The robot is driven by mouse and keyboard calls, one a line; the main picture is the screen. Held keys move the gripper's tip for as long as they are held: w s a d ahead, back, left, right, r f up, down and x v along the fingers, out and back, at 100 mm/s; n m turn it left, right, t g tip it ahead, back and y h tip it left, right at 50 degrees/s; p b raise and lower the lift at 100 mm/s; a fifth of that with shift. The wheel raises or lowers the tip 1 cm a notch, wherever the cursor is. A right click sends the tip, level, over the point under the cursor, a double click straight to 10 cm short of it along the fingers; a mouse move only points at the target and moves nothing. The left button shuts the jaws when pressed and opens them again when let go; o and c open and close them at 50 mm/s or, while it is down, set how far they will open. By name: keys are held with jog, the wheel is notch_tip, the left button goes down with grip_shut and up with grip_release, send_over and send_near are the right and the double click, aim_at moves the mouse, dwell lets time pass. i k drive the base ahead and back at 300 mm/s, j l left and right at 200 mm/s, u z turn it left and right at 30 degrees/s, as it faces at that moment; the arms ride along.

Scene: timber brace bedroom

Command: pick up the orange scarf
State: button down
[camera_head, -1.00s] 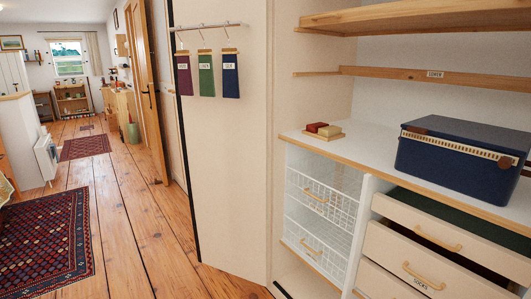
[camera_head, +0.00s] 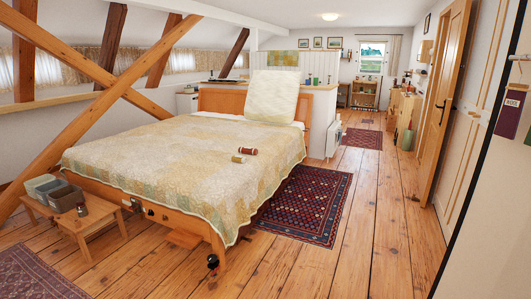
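I see no thing that is clearly an orange scarf in the head view. A large pale cushion (camera_head: 272,96) stands upright at the head of the bed. My gripper is not in view.
A low wooden bench (camera_head: 103,218) with grey bins (camera_head: 66,197) stands at the bed's foot. A dark patterned rug (camera_head: 308,203) lies right of the bed. A wooden door (camera_head: 446,95) stands right.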

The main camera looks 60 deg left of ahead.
aim_at(247, 150)
jog(key=u, duration=1.9)
jog(key=z, duration=0.3)
jog(key=i, duration=5.2)
jog(key=i+l, duration=0.15)
jog(key=i, duration=0.4)
jog(key=i+l+u, duration=0.1)
jog(key=i, duration=0.5)
jog(key=i+l, duration=0.2)
jog(key=i, duration=0.35)
jog(key=i+u, duration=0.2)
jog(key=u, duration=0.15)
